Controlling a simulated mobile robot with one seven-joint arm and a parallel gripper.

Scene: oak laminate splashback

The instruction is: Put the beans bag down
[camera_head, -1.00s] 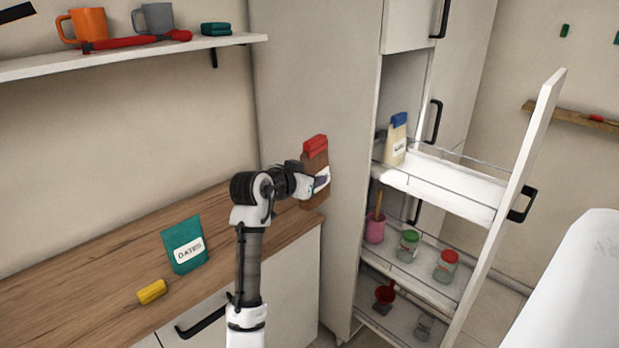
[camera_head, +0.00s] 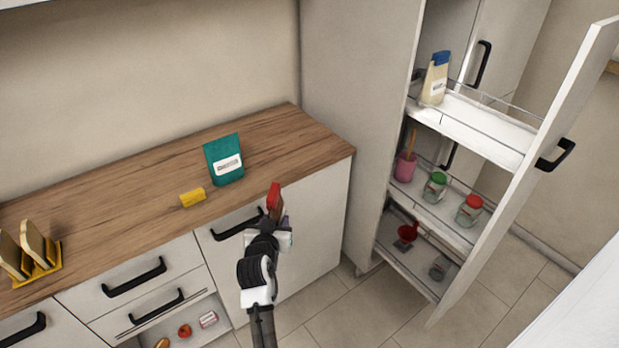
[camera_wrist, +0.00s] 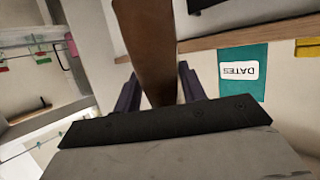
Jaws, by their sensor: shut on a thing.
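The beans bag (camera_head: 274,198) is brown with a red top. In the head view it is seen nearly edge-on, in front of the worktop's front edge, and its lower part is hidden by my gripper (camera_head: 277,228). In the wrist view the brown bag (camera_wrist: 150,45) stands between the two dark fingers of my gripper (camera_wrist: 158,88), which is shut on it. Its label does not show. The oak worktop (camera_head: 120,190) lies beyond it. I cannot tell the gap between bag and worktop.
A teal dates bag (camera_head: 223,162) and a yellow block (camera_head: 192,198) stand on the worktop. Toast in a yellow rack (camera_head: 38,268) is at left. The worktop's right end is clear. An open pull-out larder (camera_head: 480,135) with jars stands at right; a low drawer (camera_head: 190,322) is open.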

